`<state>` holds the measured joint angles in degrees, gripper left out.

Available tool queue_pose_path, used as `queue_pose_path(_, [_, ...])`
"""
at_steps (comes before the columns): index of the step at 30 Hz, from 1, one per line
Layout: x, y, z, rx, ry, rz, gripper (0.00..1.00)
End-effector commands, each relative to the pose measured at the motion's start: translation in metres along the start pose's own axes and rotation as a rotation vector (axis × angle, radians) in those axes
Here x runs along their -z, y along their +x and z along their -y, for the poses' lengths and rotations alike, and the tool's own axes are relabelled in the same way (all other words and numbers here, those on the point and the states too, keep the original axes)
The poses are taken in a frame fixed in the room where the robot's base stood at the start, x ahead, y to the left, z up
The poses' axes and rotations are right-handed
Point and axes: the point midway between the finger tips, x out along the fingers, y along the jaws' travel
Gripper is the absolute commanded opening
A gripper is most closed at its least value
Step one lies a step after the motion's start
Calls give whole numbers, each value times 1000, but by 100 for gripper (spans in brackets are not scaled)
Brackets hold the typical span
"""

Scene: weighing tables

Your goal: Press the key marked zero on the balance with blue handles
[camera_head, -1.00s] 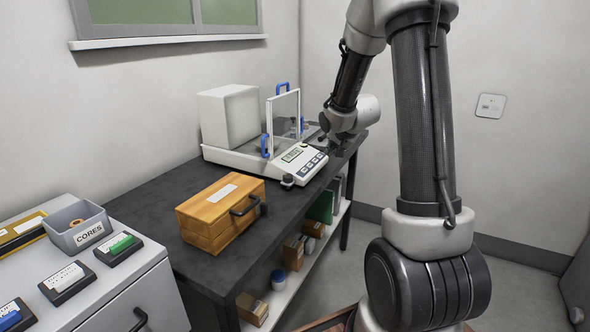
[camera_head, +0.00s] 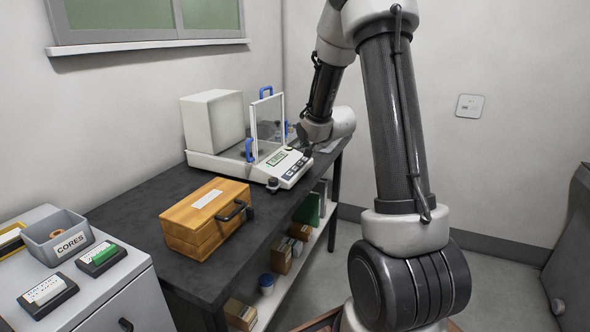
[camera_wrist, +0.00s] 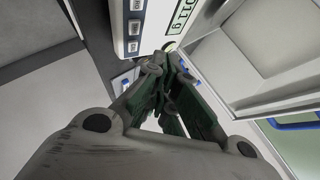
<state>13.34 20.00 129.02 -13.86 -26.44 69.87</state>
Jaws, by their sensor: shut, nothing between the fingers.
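The balance with blue handles (camera_head: 212,163) stands on the dark table, with a glass shield carrying a blue handle (camera_head: 249,150) and a sloped front panel holding a display (camera_head: 277,159) and a row of keys (camera_head: 293,171). My gripper (camera_head: 307,151) is at the far right end of that panel. In the wrist view my gripper (camera_wrist: 168,62) is shut and empty, its fingers over the panel beside the green display (camera_wrist: 183,14). Contact with a key cannot be told.
A wooden box (camera_head: 205,221) with a dark handle sits on the table in front of the balance. A small dark knob (camera_head: 272,185) is by the panel's near corner. A grey bin marked CORES (camera_head: 58,238) stands on the cabinet at left. Shelves below hold boxes.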

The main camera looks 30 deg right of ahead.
Motion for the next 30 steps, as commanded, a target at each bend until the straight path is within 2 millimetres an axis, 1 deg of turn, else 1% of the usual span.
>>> queue_pose_path(1, [-5,6,-5,-2,0,2,0])
queue_pose_path(6, [-17,23,-17,-2,0,2,0])
queue_pose_path(12, [-26,36,-26,-1,-1,1,0])
queue_pose_path(18, [-30,41,-30,1,0,-1,0])
queue_pose_path(30, [-30,41,-30,0,0,-1,0])
